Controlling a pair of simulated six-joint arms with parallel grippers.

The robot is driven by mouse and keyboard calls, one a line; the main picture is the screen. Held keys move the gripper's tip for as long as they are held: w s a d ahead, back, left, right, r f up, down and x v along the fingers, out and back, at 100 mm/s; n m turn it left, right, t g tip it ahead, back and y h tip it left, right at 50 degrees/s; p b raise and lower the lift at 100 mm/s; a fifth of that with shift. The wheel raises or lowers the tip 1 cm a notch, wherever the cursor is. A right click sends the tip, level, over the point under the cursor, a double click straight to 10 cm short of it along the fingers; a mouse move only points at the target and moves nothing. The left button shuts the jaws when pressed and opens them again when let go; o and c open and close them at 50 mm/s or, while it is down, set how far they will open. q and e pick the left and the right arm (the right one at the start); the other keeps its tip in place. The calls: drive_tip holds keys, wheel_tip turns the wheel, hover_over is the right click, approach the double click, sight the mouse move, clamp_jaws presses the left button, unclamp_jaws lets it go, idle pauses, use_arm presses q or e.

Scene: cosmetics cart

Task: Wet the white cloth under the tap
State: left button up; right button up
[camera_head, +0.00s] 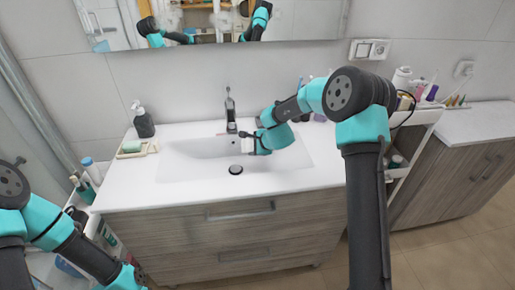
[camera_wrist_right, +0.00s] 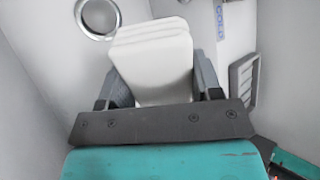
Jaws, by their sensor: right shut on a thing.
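The white cloth (camera_wrist_right: 152,50) shows in the right wrist view as a folded, layered pad between the two fingers of my right gripper (camera_wrist_right: 155,85). The gripper is shut on it. In the head view, my right gripper (camera_head: 248,143) is over the white basin (camera_head: 195,162), just in front of and slightly right of the tap (camera_head: 231,110). The cloth is small and hard to make out there. I cannot see any water running. My left arm is at the lower left of the head view; its gripper fingers are out of the picture.
A dark soap dispenser (camera_head: 143,122) and a soap dish (camera_head: 136,148) stand left of the basin. The drain (camera_head: 236,169) is in the basin floor. A cart with bottles (camera_head: 400,80) stands on the right. The counter front (camera_head: 135,198) is clear.

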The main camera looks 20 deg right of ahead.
drive_tip(key=w+a+f, duration=0.1)
drive_tip(key=w+a, duration=0.2)
drive_tip(key=w, duration=0.3)
drive_tip(key=shift+w+f, duration=0.15)
drive_tip(key=shift+f, duration=0.05)
idle(0.4)
use_arm(q)
drive_tip(key=shift+c, duration=0.4)
use_arm(e)
drive_tip(key=shift+a, duration=0.1)
